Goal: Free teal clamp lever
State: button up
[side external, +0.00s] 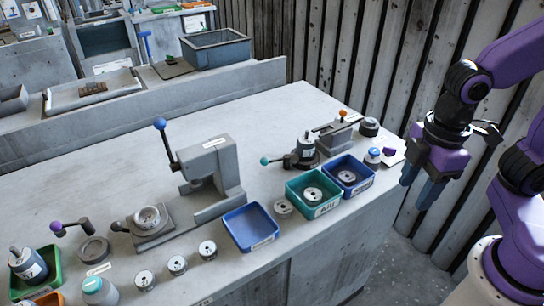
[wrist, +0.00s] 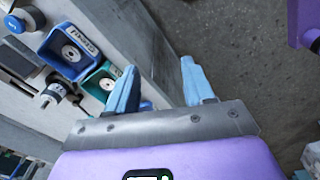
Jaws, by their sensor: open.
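The teal clamp lever (side external: 265,161) has a round teal knob on a short dark arm that points left. It is on a dark clamp at the back right of the bench. A cylindrical motor (side external: 306,146) with a pale label stands upright at this clamp; it also shows in the wrist view (wrist: 52,92). I cannot make out the teal knob in the wrist view. My gripper (side external: 420,186) is open and empty, with blue fingers pointing down. It is well to the right of the lever, past the bench's right edge. Its fingers show apart in the wrist view (wrist: 158,72).
A teal bin (side external: 289,187) and a dark blue bin (side external: 337,165), each holding a round part, stand in front of the clamp. An orange-knobbed fixture (side external: 341,114) is behind it. A grey press (side external: 218,170) with a tall blue-knobbed lever stands left. A plank wall rises behind.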

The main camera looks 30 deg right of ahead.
jog(key=w+a+r+n+t, duration=0.15)
jog(key=w+a, duration=0.25)
jog(key=w, duration=0.4)
jog(key=w+a+r+n+g, duration=0.15)
jog(key=w+a, duration=0.25)
jog(key=w, duration=0.4)
jog(key=n+t, duration=0.2)
send_near(265, 158)
jog(key=x, duration=0.9)
jog(key=shift+f, duration=0.3)
jog(key=shift+d, duration=0.1)
jog(key=shift+c, duration=0.3)
grip_shut()
